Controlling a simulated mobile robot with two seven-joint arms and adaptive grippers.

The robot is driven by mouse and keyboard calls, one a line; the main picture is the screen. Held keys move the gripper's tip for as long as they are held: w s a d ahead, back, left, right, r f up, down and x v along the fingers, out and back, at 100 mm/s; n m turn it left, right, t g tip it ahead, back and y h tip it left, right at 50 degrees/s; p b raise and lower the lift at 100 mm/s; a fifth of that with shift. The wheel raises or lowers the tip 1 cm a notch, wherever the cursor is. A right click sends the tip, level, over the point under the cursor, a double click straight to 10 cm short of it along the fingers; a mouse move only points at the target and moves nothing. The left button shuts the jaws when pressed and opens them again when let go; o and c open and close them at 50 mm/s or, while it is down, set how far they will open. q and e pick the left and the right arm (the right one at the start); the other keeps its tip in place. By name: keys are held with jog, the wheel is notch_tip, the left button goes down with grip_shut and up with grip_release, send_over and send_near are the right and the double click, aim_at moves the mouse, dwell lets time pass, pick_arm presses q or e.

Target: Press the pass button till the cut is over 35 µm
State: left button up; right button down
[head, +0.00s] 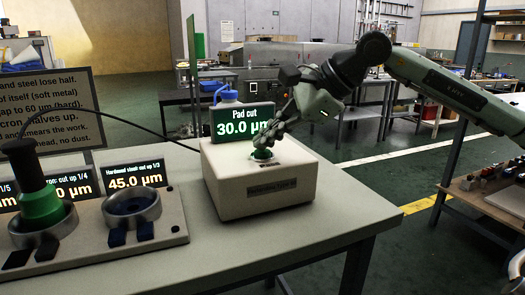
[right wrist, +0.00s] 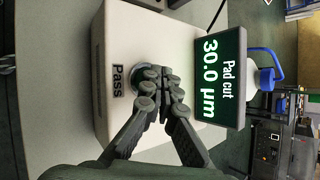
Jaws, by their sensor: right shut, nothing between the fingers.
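The pass button (head: 262,155) shows green on top of a pale box (head: 230,178) on the table. In the right wrist view the box (right wrist: 112,130) carries the label "Pass" (right wrist: 118,81), and the button's rim (right wrist: 138,82) shows partly behind the fingers. My right gripper (head: 267,140) is shut and empty, fingertips pointing down at the button; the right wrist view shows the fingertips (right wrist: 160,88) over it. I cannot tell whether they press it. The pad cut display (head: 243,122) behind the box reads 30.0 µm. My left gripper is not in view.
A blue-topped jug (head: 226,96) stands behind the display. The table's right end is clear.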

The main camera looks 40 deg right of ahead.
aim_at(266, 152)
jog(key=shift+f, duration=0.2)
dwell(0.4)
jog(key=shift+r+p, duration=0.75)
jog(key=shift+r, duration=0.2)
notch_tip(266, 152, up, 5)
jog(key=p, duration=0.5)
dwell(0.4)
